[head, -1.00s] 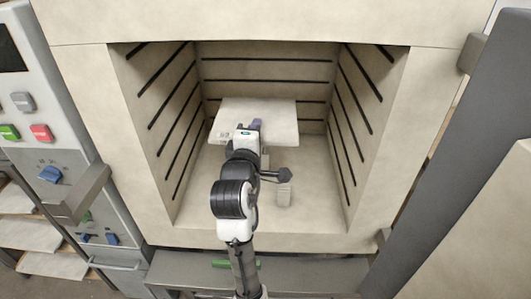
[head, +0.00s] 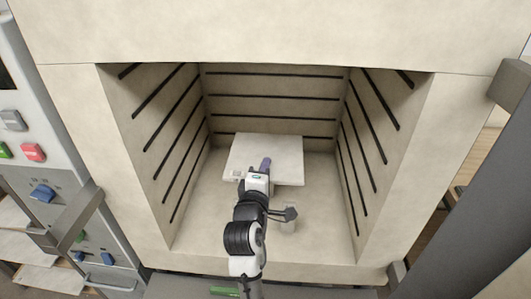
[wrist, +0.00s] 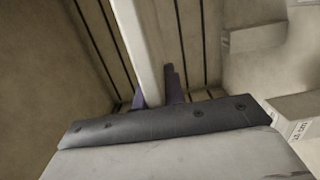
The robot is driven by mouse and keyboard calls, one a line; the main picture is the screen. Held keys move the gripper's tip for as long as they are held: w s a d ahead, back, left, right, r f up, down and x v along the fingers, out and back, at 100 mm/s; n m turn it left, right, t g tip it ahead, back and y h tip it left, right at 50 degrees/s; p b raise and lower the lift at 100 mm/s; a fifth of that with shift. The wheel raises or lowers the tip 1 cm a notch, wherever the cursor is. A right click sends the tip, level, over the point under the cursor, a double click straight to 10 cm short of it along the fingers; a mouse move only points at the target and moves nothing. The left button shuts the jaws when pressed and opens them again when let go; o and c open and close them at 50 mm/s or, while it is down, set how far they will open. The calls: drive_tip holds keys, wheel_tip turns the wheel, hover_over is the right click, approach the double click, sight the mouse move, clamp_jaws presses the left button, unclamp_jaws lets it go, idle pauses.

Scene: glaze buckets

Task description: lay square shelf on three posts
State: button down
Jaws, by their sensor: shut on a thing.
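The square shelf (head: 284,150) is a pale flat slab inside the kiln, near the back wall. My gripper (head: 265,164) is shut on its near edge, with one purple finger showing on top. In the wrist view the shelf (wrist: 140,45) shows edge-on as a pale strip between the purple fingers (wrist: 160,92). Pale blocks (wrist: 256,39), probably posts, show at the right of the wrist view. The shelf hides what is under it; I cannot tell whether it touches any post.
The kiln's side walls (head: 150,150) carry dark grooves and stand on both sides, with room between them and the shelf. The front sill (head: 330,272) lies under my arm. A control panel (head: 30,150) is at left, the grey open door (head: 470,220) at right.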

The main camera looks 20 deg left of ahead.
wheel_tip(320, 180, down, 10)
idle(0.6)
drive_tip(key=shift+f, duration=0.15)
drive_tip(key=shift+f+b, duration=0.35)
drive_tip(key=shift+b, duration=0.15)
drive_tip(key=shift+f, duration=0.15)
drive_tip(key=c, duration=1.5)
unclamp_jaws()
drive_tip(key=shift+f, duration=0.1)
drive_tip(key=shift+o, duration=0.2)
